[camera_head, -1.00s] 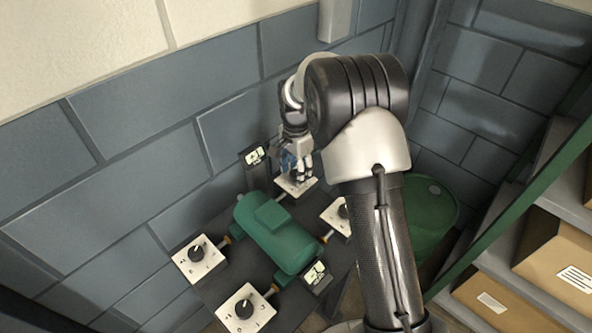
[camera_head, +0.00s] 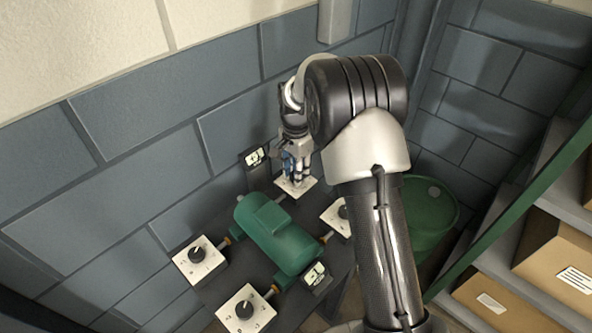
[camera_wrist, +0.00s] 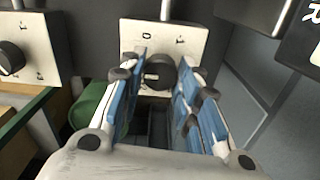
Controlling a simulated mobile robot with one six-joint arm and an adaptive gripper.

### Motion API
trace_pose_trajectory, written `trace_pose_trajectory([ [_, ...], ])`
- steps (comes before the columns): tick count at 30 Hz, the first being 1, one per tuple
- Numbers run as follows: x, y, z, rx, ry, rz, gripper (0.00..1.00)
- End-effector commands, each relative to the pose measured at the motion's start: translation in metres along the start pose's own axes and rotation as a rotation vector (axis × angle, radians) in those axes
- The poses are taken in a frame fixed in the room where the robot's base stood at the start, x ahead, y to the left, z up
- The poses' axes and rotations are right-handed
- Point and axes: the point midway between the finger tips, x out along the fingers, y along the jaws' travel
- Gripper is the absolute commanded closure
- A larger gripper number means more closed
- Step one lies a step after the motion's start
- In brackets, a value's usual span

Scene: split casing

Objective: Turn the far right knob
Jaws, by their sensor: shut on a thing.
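The far right knob (camera_wrist: 160,72) is a black dial on a white marked plate (camera_head: 309,186) at the back of the table. In the wrist view its plate (camera_wrist: 190,38) lies past the fingertips. My gripper (camera_head: 296,178) reaches down onto it from above. In the wrist view the blue-padded fingers (camera_wrist: 159,74) stand on both sides of the knob and hold it. In the head view the fingers hide the knob.
A green casing (camera_head: 272,232) lies mid-table, with white knob plates around it, such as the near right one (camera_head: 334,218). Small displays stand behind (camera_head: 254,157) and in front (camera_head: 316,278). The blue wall is close behind. A green drum (camera_head: 436,215) and shelves stand at right.

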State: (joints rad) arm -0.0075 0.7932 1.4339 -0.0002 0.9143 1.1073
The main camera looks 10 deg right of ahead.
Motion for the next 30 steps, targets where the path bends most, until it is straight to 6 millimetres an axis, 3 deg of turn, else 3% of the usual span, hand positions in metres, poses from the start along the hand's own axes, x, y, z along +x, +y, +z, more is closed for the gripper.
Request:
trace_pose_trajectory([
  [8,-0.0024,0.0002,0.0001,-0.169,-0.001,0.002,0.93],
  [30,-0.0018,-0.0009,0.0001,-0.867,0.0,0.0,0.93],
])
